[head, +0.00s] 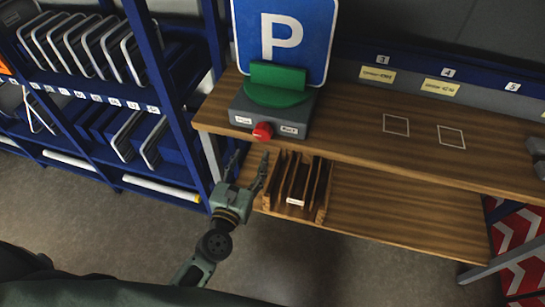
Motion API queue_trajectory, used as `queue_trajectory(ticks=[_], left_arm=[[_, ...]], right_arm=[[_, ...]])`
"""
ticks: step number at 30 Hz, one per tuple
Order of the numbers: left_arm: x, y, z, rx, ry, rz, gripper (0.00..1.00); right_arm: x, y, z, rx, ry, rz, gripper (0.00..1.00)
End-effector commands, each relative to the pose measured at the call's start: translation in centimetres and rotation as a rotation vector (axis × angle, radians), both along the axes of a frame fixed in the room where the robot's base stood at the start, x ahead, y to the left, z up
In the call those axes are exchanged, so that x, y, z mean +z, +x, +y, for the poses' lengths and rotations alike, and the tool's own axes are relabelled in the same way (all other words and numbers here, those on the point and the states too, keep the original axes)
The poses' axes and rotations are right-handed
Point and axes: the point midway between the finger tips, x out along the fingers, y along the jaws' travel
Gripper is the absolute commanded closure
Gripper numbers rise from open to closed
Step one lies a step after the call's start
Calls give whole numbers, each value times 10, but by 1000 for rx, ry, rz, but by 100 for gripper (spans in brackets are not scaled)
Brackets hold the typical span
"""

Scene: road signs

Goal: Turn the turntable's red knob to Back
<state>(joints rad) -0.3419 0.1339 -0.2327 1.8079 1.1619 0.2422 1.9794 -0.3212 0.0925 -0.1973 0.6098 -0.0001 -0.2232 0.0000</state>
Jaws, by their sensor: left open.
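The turntable (240,117) is a grey box at the left end of the wooden bench. A green holder (277,76) on top carries a blue parking sign (318,40) with a white P, facing me. The red knob (262,131) is on the box's front, between two white labels; the right one appears to read Back. The small print and the knob's pointing direction are hard to read. My left gripper (251,164) is open and empty, just below and in front of the knob, apart from it. My right gripper is not in view.
A wooden slotted rack (322,203) stands on the lower shelf, right of my left gripper. Blue shelving (172,75) with sign plates is at the left. The bench top (350,145) is clear around two white outlined squares. Grey objects (537,146) sit at the right edge.

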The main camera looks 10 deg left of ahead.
Motion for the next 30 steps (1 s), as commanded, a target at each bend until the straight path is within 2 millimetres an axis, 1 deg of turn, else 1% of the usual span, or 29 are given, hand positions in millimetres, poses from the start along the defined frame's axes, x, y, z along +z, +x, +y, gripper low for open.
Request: queue_trajectory(ticks=[1, 3, 5, 10, 14, 18, 21, 24, 28, 29, 30], left_arm=[[7, 2, 1, 5, -40, -13, 49], [12, 6, 1, 8, -68, -19, 49], [13, 13, 1, 8, -70, -19, 49], [14, 41, 0, 8, -66, -20, 49], [13, 60, -1, 7, -64, -18, 49], [11, 74, -1, 8, -64, -17, 49], [11, 78, -1, 8, -64, -16, 49], [10, 79, -1, 8, -64, -15, 49], [10, 79, -1, 8, -64, -15, 49], [10, 79, -1, 8, -63, -15, 50], [10, 79, -1, 8, -63, -15, 54]], right_arm=[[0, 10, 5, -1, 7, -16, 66], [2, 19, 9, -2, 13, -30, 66], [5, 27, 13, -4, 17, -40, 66], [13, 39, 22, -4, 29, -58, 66], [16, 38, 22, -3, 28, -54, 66], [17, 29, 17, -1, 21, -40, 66], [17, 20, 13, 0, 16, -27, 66], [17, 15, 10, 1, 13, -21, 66], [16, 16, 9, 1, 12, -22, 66], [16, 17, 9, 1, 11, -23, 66], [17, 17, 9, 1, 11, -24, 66]])
